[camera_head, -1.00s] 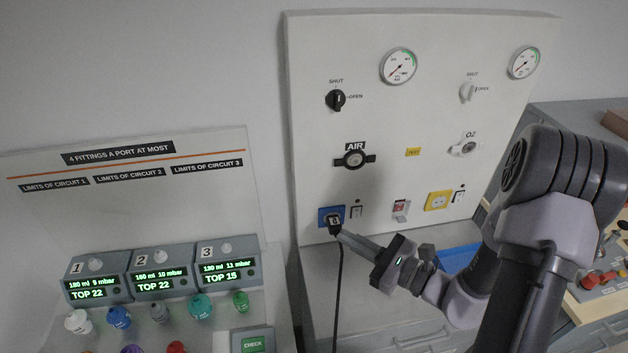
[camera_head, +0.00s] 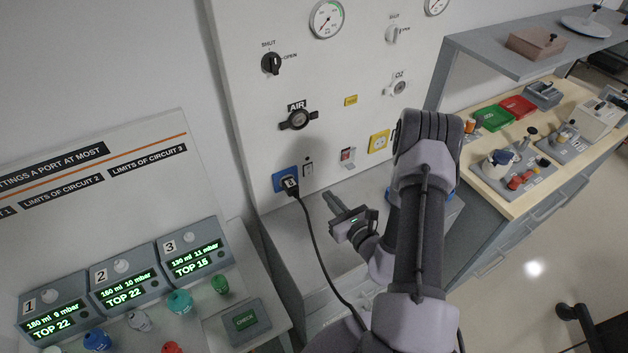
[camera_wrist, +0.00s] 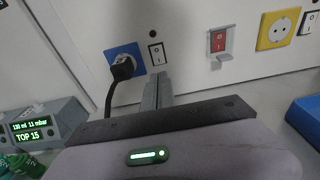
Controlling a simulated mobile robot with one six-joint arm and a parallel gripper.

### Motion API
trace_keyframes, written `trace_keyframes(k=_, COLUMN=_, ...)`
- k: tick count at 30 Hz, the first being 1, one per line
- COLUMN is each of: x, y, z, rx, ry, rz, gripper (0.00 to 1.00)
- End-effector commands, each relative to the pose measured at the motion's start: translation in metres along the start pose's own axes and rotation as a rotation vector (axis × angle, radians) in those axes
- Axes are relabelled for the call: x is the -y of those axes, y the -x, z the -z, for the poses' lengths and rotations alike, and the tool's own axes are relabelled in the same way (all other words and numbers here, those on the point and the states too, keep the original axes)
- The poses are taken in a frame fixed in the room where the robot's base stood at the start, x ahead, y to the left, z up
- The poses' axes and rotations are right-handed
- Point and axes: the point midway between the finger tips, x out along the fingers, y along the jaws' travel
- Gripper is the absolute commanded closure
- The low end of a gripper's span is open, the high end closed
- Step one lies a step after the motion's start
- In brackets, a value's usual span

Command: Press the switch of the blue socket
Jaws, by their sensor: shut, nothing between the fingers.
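The blue socket (camera_head: 279,175) is low on the white wall panel, with a black plug (camera_head: 291,187) in it and a black cord hanging down. Its white rocker switch (camera_head: 308,170) is just right of it, with a small dark dot above. The wrist view also shows the blue socket (camera_wrist: 111,50), the plug (camera_wrist: 123,67) and the switch (camera_wrist: 157,55). My gripper (camera_head: 329,196) is shut and empty, below and right of the switch. In the wrist view its fingers (camera_wrist: 160,80) point up to just below the switch; I cannot tell whether they touch the panel.
A red switch under a clear cover (camera_wrist: 218,42) and a yellow socket (camera_wrist: 276,31) with its own switch (camera_wrist: 309,23) are to the right. The AIR outlet (camera_head: 298,119) is above. The plug's cord (camera_head: 317,245) hangs left of my gripper. Ventilator units (camera_head: 193,252) stand at left.

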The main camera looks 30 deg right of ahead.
Motion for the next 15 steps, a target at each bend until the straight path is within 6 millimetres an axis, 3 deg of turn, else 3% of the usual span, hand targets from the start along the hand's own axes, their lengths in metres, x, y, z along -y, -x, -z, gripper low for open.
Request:
trace_keyframes(k=9, x=-0.001, y=-0.067, z=0.0, rx=0.002, ry=0.002, rz=-0.003, gripper=1.0)
trace_keyframes(k=15, x=-0.001, y=-0.088, z=0.0, rx=0.001, ry=0.0, rz=-0.002, gripper=1.0)
